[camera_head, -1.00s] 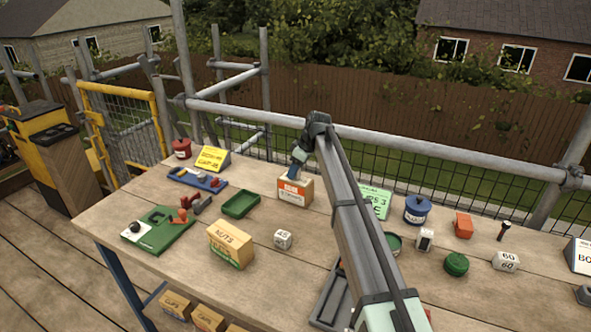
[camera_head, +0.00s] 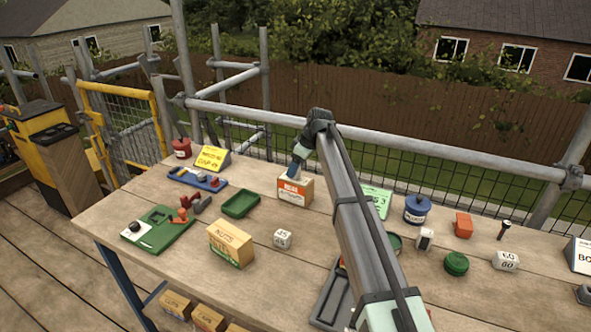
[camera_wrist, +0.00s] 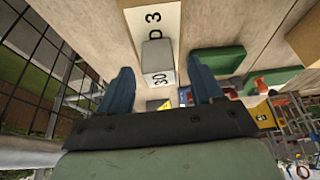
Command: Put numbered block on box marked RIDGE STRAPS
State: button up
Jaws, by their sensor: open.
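My gripper (camera_head: 294,168) hangs at the back of the table, near the top of a box with an orange label (camera_head: 291,193). In the wrist view, its two blue fingers (camera_wrist: 163,88) are apart. I cannot make out this block in the head view. Another white block, marked 45 (camera_head: 283,239), stands in the middle of the table. A block marked 60 (camera_head: 505,261) is at the right. I cannot read RIDGE STRAPS on any box.
A cardboard box with a green label (camera_head: 230,243) stands at the front. A green tray (camera_head: 240,204), a green board (camera_head: 158,230) and a blue tool tray (camera_head: 197,179) lie to the left.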

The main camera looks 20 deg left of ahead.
jog(key=v, duration=1.1)
